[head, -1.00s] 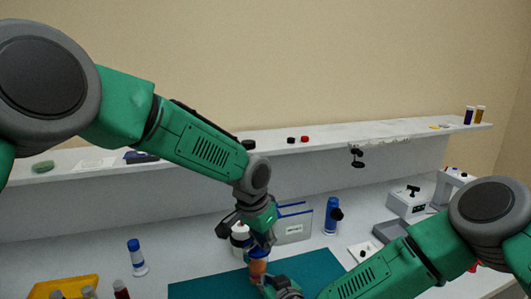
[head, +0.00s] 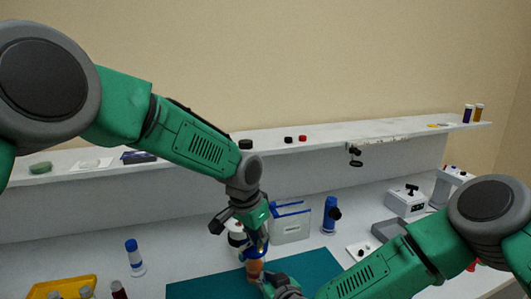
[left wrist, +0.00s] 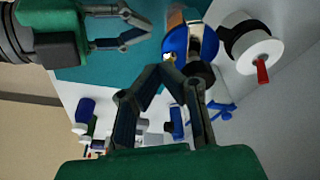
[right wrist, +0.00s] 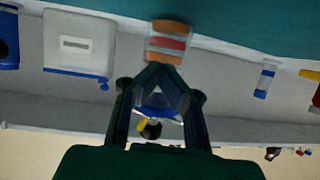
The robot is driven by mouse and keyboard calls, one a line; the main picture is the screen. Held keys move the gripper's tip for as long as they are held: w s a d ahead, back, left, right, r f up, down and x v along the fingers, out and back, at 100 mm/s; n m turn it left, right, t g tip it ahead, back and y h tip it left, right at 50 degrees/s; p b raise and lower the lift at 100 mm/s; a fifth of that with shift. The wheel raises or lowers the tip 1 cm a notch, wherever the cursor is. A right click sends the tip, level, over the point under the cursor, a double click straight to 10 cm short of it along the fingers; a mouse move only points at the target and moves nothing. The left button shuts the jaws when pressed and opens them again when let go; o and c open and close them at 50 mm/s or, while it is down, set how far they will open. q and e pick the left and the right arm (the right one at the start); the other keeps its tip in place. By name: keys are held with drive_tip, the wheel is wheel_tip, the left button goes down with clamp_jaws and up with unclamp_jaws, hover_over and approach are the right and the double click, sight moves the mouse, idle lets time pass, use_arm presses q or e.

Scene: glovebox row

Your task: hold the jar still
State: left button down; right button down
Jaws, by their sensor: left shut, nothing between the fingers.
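What looks like the jar, orange-brown with a blue top (head: 254,269), is at the teal mat's back edge in the head view. In the left wrist view its round blue top (left wrist: 205,42) lies just past my left fingertips. My left gripper (head: 257,249) is above it, shut and empty; its fingers meet in the left wrist view (left wrist: 168,66). My right gripper (head: 268,283) is low beside the jar. In the right wrist view its fingers converge to a closed tip (right wrist: 161,70), just short of the blurred orange-and-red body (right wrist: 168,42). Contact is unclear.
A white pot (head: 237,237) stands close behind the left gripper, with a blue-edged white box (head: 291,228) beside it. A blue bottle (head: 330,215) is further right. A yellow tray (head: 62,284) and a blue-capped bottle (head: 135,258) are left. The teal mat (head: 310,268) has bare room right.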

use_arm(q)
drive_tip(key=shift+s+a, duration=0.2)
drive_tip(key=shift+a, duration=0.9)
drive_tip(key=shift+w+r+t+h, duration=0.5)
drive_tip(key=shift+r+t+h, duration=0.55)
drive_tip(key=shift+r, duration=2.25)
wheel_tip(320, 180, down, 7)
drive_tip(key=shift+a, duration=0.2)
drive_tip(key=shift+w+d+r, duration=0.1)
drive_tip(key=shift+w, duration=0.5)
drive_tip(key=shift+w+a, duration=0.55)
drive_tip(key=shift+a, duration=0.05)
drive_tip(key=shift+a, duration=0.1)
